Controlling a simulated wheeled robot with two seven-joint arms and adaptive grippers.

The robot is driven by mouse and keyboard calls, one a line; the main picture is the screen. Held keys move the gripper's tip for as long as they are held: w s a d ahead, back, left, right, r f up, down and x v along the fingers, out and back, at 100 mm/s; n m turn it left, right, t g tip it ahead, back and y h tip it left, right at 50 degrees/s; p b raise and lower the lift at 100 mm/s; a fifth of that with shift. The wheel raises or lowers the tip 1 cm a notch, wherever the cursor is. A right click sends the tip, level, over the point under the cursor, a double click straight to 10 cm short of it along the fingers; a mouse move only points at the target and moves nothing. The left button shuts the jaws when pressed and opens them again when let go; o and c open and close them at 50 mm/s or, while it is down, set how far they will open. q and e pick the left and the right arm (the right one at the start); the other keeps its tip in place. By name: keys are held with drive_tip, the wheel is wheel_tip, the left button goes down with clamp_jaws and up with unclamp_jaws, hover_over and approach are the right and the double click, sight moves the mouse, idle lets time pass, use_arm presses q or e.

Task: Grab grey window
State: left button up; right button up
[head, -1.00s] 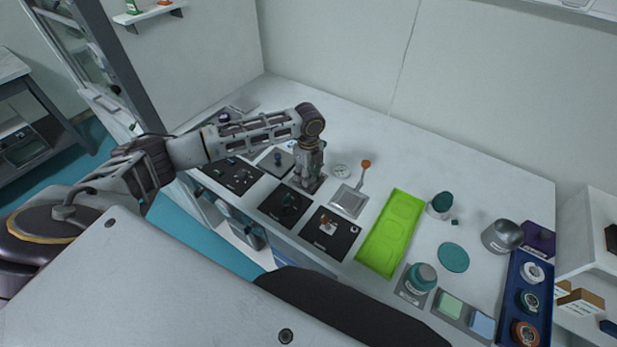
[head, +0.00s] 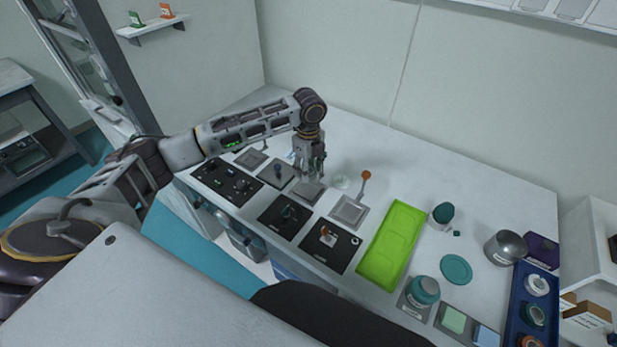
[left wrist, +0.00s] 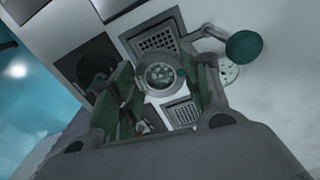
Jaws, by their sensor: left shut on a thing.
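My left gripper (head: 312,170) hangs over the table's back-left part, above a square grey plate (head: 308,190). In the left wrist view my left gripper (left wrist: 160,88) has its green-padded fingers shut on a round grey-rimmed piece with a speckled, clear-looking centre, which I take as the grey window (left wrist: 160,75). In the head view the fingers hide this piece. Perforated grey plates (left wrist: 153,40) lie beyond and below it. My right gripper is not in view.
A lever with an orange knob (head: 365,175) stands right of the gripper, by a pale round disc (head: 341,182). Black panels (head: 330,246) line the front edge. A bright green tray (head: 390,245) lies further right. The table's back strip is clear.

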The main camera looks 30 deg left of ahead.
use_arm(q)
drive_tip(key=shift+r, duration=1.15)
drive_tip(key=shift+r, duration=0.1)
